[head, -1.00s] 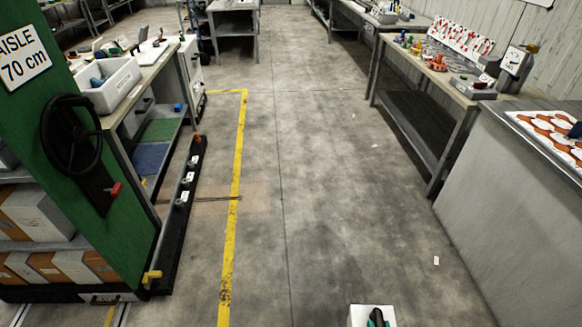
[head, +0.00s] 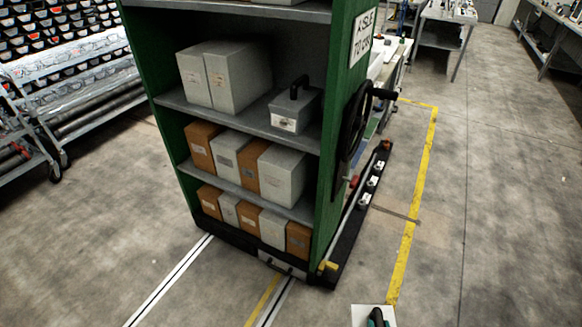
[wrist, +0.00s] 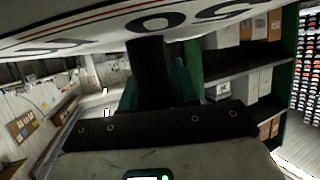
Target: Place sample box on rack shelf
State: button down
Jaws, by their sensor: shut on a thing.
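My gripper (head: 376,317) shows at the bottom edge of the head view, over a pale box (head: 359,317), most of which is cut off. In the wrist view my gripper (wrist: 152,85) has its teal fingers on either side of a black upright handle, shut on it. A pale surface (wrist: 100,28) with dark lettering and a red line spans the top there, apparently the box. The green rack (head: 334,190) stands ahead left of the gripper, apart from it. Its upper shelf (head: 225,115) holds two pale boxes (head: 228,77) at left and a grey handled box (head: 295,108) at right.
Lower shelves hold several brown and pale boxes (head: 280,175). A black handwheel (head: 352,135) sticks out from the rack's right side. Floor rails (head: 172,280) run from its base toward me. Floor at right is clear.

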aim_at(268, 111)
jog(key=i+j+u, duration=0.15)
jog(key=i+j, duration=0.4)
jog(key=i+j+u, duration=0.15)
jog(key=i+j, duration=0.3)
jog(key=i, duration=0.15)
